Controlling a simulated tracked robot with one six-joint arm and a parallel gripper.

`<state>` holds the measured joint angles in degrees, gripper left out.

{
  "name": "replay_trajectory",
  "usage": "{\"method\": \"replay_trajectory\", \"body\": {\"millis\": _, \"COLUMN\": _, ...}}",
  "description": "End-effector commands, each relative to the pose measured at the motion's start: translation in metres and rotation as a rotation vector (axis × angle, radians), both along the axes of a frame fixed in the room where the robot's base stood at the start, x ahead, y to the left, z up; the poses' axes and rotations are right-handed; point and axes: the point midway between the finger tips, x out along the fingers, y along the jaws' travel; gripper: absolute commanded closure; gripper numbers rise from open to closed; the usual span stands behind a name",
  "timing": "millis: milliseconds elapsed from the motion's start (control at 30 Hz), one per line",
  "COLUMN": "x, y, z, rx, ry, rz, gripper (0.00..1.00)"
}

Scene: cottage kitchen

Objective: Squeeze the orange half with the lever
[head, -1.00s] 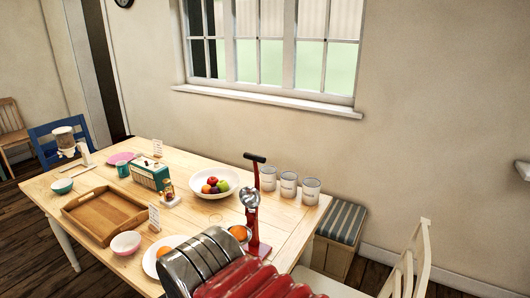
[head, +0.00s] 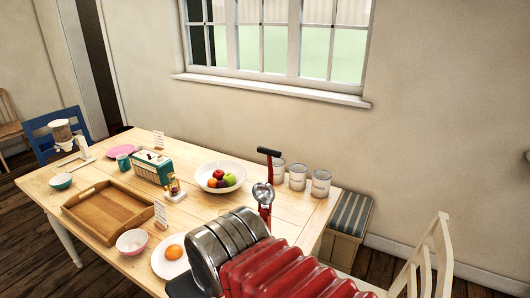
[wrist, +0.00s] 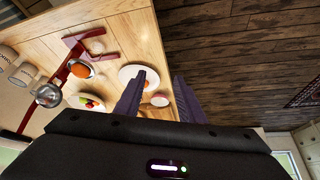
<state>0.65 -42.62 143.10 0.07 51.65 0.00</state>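The red lever squeezer (head: 264,194) stands upright on the table, its black-gripped lever (head: 269,152) raised. Its lower part is hidden behind my arm in the head view. In the wrist view the squeezer's red frame (wrist: 60,75) is at the left, with an orange half (wrist: 80,70) in its cup and the metal press part (wrist: 47,95) apart from it. Another orange piece (head: 174,252) lies on a white plate (head: 160,268). My gripper (wrist: 165,78) is open and empty, its dark fingers apart and away from the squeezer. My arm hides it in the head view.
White canisters (head: 298,177) stand close behind the squeezer. A fruit bowl (head: 203,169), a wooden tray (head: 76,208), a pink bowl (head: 132,242) and a small card stand (head: 161,214) lie to the left. A white chair (head: 440,262) is at the right.

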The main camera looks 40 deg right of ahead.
Motion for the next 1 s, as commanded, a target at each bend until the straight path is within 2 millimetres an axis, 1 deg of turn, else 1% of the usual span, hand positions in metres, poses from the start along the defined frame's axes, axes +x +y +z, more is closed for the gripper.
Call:
{"method": "replay_trajectory", "body": {"millis": 100, "x": 0.002, "y": -0.011, "z": -0.005, "rx": 0.005, "ry": 0.023, "rz": -0.044, "gripper": 0.64}}
{"method": "replay_trajectory", "body": {"millis": 267, "x": 0.006, "y": -0.042, "z": -0.017, "rx": 0.032, "ry": 0.076, "rz": -0.155, "gripper": 0.64}}
{"method": "replay_trajectory", "body": {"millis": 467, "x": 0.012, "y": -0.077, "z": -0.034, "rx": 0.12, "ry": 0.16, "rz": -0.337, "gripper": 0.64}}
{"method": "replay_trajectory", "body": {"millis": 767, "x": 0.023, "y": -0.125, "z": -0.057, "rx": 0.351, "ry": 0.269, "rz": -0.653, "gripper": 0.64}}
{"method": "replay_trajectory", "body": {"millis": 1000, "x": 0.037, "y": -0.165, "z": -0.07, "rx": 0.617, "ry": 0.327, "rz": -0.93, "gripper": 0.64}}
